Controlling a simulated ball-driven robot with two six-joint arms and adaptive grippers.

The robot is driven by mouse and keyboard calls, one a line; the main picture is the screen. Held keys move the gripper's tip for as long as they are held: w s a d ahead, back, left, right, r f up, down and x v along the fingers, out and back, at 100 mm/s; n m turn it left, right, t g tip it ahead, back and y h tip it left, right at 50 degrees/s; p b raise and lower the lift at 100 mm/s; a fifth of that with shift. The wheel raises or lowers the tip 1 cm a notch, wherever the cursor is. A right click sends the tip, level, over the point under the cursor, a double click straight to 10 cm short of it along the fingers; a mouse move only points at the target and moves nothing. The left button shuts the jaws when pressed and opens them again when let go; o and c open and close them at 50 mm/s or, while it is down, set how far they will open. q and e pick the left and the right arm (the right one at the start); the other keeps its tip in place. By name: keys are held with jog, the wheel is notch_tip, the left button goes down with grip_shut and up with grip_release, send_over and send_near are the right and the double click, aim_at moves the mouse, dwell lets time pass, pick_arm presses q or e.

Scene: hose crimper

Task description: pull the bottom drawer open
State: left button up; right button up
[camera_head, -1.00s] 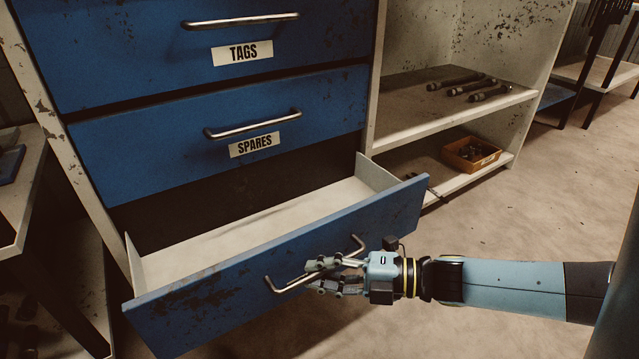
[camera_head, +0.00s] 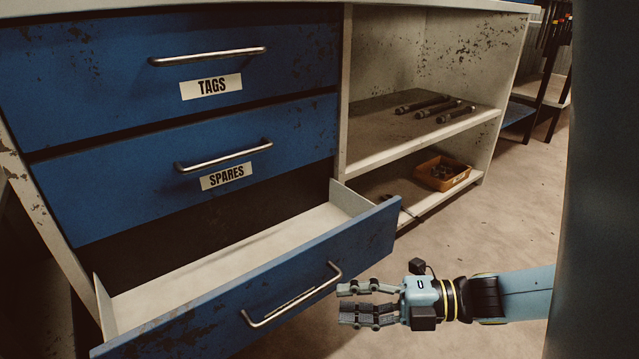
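The bottom drawer (camera_head: 205,318) is pulled out of the blue cabinet. Its pale inside (camera_head: 225,252) shows and looks empty. Its metal bar handle (camera_head: 292,297) is on the front face and nothing holds it. My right gripper (camera_head: 343,302) is just right of the handle, apart from it. My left gripper is not in view.
The drawers labelled TAGS (camera_head: 160,75) and SPARES (camera_head: 170,175) above are closed. Open shelves at right hold dark rods (camera_head: 436,108) and an orange bin (camera_head: 443,172). The floor (camera_head: 490,235) right of the drawer is clear.

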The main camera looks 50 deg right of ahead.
jog(key=shift+v, duration=1.45)
